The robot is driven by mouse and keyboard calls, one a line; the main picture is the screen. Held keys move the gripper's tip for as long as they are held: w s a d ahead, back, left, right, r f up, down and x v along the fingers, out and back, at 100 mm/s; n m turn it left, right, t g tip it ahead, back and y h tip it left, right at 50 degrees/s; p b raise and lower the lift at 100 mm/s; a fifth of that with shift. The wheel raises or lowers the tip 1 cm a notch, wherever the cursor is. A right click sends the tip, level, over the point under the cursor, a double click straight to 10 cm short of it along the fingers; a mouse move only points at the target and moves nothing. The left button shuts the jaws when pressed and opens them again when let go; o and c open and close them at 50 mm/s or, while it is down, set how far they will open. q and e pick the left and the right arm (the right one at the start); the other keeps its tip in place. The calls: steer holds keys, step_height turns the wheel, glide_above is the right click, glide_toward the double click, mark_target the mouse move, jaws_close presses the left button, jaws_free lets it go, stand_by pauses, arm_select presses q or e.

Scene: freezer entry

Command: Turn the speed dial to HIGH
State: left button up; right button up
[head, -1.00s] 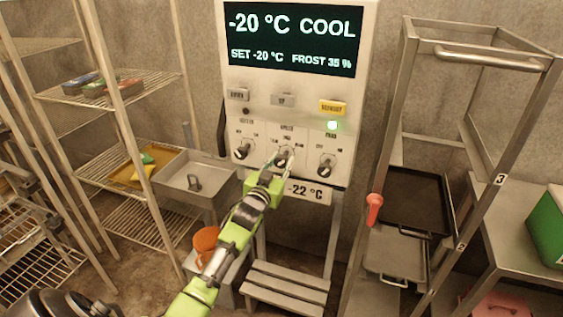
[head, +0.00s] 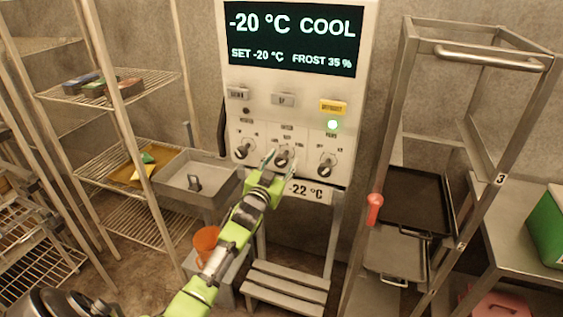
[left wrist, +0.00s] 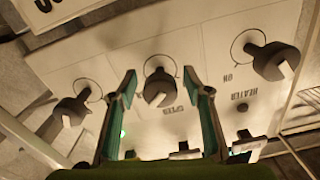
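The speed dial (head: 283,157) is the middle of three dark knobs on the white control panel (head: 255,100). In the left wrist view the dial (left wrist: 158,88) has a pale pointer mark aimed toward the lower part of the picture; its setting labels are too small to read. My left gripper (head: 280,163) is open at the dial, coming from below. In the left wrist view its two green fingers (left wrist: 160,75) lie on either side of the knob, with visible gaps. I cannot tell how deep they reach. My right gripper is not in view.
The heater knob (head: 243,148) and the right-hand knob (head: 327,165) flank the dial closely. The panel display (head: 292,40) reads -20 °C COOL. A small step stool (head: 285,285) stands below. A wire shelf (head: 120,88) is left; a metal rack (head: 408,120) is right.

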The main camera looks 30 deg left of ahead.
arm_select(q)
steer(key=v, duration=1.2)
steer(key=shift+f, duration=0.1)
steer(key=s+d+f+g+h, duration=0.1)
steer(key=d+f+g, duration=0.1)
steer(key=f, duration=0.8)
steer(key=s+d+f+g+h, duration=0.1)
steer(key=f+g, duration=0.1)
steer(key=f, duration=0.9)
steer(key=s+d+f+g+b, duration=0.1)
steer(key=s+d+f, duration=0.1)
steer(key=s+f, duration=0.35)
steer(key=s+d+f+m+g+h, duration=0.1)
steer(key=s+d+f+g, duration=0.1)
steer(key=f, duration=0.7)
steer(key=s+d+f+g+b, duration=0.1)
steer(key=s+d+f, duration=0.1)
steer(key=s+f, duration=0.35)
steer(key=s+d+f+g, duration=0.2)
steer(key=s+f, duration=0.5)
steer(key=s, duration=0.4)
steer(key=s+d+f+m+g+h+b, duration=0.1)
steer(key=s+d+f+g, duration=0.2)
steer(key=s+f, duration=0.5)
steer(key=s+d+f+g, duration=0.2)
steer(key=s+f, duration=0.6)
steer(key=s, duration=0.8)
steer(key=shift+d+m+g, duration=0.3)
steer(key=shift+d+g, duration=0.05)
steer(key=shift+g, duration=0.35)
